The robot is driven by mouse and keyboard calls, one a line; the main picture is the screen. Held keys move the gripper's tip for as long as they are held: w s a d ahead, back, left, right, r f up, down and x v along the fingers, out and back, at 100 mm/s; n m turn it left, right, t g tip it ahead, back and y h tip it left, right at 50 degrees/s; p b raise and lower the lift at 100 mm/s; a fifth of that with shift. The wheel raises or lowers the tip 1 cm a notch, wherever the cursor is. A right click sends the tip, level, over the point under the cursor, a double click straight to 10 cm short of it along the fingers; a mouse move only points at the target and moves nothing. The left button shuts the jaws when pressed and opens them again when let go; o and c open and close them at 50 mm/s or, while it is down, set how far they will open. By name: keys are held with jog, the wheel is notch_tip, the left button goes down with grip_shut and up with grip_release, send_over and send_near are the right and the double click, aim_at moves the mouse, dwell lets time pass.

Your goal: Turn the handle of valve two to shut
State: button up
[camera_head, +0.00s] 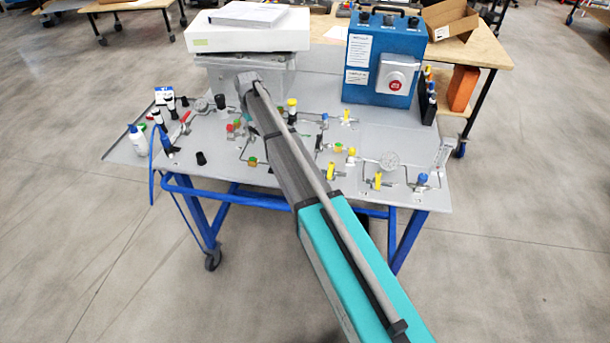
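Several small valves sit on the grey panel of the blue-framed cart. Yellow handles show at the back right (346,115), in the middle (331,171) and at the front right (377,180). A blue-topped valve (422,179) is at the right, and a red-handled valve (185,117) at the left. No label is readable, so I cannot tell which is valve two. My arm crosses the panel from the lower right and hides part of its middle. Its far grey end (248,83) is near the back of the panel; no gripper fingers can be made out.
A blue control box (384,62) with a red button and a white box (249,32) stand behind. Bottles (138,138) and a blue hose (151,165) are at the left.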

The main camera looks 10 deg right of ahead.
jog(key=m, duration=0.1)
jog(key=a+m, duration=0.1)
jog(key=m, duration=0.1)
jog(key=shift+s+a+m, duration=0.15)
jog(key=shift+s+m, duration=0.05)
jog(key=shift+m, duration=0.1)
jog(key=shift+r+p, duration=0.3)
notch_tip(320, 180, up, 14)
jog(key=p, duration=1.4)
jog(key=s+d+f+b, duration=0.4)
jog(key=s+d, duration=0.1)
jog(key=s, duration=0.3)
jog(key=s+d+f+m+b, duration=0.1)
jog(key=s+d+f+b, duration=0.4)
jog(key=s, duration=0.3)
jog(key=s+d+f+m+b, duration=0.1)
jog(key=s+d+f+b, duration=0.3)
jog(key=s, duration=0.5)
jog(key=shift+d+f+b, duration=0.3)
jog(key=shift+d, duration=0.5)
jog(key=s+d, duration=0.6)
jog(key=s, duration=0.4)
jog(key=shift+s+d, duration=0.2)
